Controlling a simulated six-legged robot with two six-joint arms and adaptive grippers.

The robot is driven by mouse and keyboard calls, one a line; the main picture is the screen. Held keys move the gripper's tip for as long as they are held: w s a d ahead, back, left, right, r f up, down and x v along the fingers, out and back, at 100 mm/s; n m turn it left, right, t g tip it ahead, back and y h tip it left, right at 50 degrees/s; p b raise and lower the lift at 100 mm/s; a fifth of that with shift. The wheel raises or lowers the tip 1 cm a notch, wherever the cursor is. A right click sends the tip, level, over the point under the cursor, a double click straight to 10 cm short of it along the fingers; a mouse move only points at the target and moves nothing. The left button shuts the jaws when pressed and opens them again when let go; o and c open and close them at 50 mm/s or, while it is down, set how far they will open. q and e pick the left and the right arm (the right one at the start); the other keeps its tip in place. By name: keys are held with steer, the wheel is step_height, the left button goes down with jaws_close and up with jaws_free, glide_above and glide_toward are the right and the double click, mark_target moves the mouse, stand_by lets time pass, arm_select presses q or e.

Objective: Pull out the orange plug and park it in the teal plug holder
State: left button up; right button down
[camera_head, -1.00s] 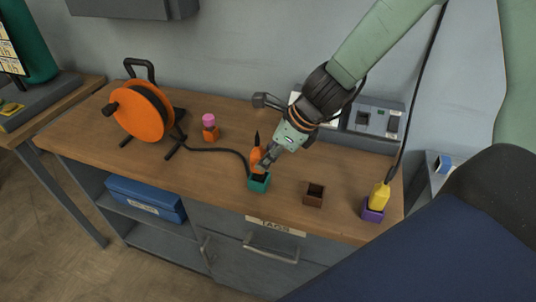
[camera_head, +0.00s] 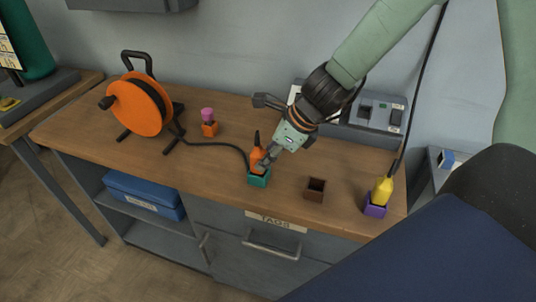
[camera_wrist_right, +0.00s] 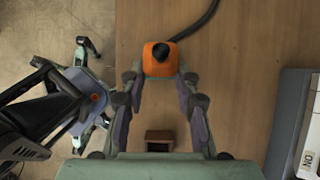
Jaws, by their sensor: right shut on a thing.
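The orange plug (camera_head: 257,157) stands roughly upright with its lower end in the mouth of the teal plug holder (camera_head: 258,180) near the bench's front edge. My right gripper (camera_head: 263,162) is shut on the orange plug from the right side. In the right wrist view the plug (camera_wrist_right: 160,60) sits between the two fingertips (camera_wrist_right: 160,76), and its black cable runs up and right. How deep the plug sits cannot be seen exactly.
An orange cable reel (camera_head: 139,106) stands at left, its cable running to the plug. An orange holder with a pink plug (camera_head: 209,122), an empty brown holder (camera_head: 315,189) and a purple holder (camera_head: 375,208) with a yellow plug (camera_head: 383,188) stand around. A grey box (camera_head: 376,113) is behind.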

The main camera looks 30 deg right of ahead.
steer(key=shift+f, duration=0.15)
steer(key=c, duration=0.9)
jaws_free()
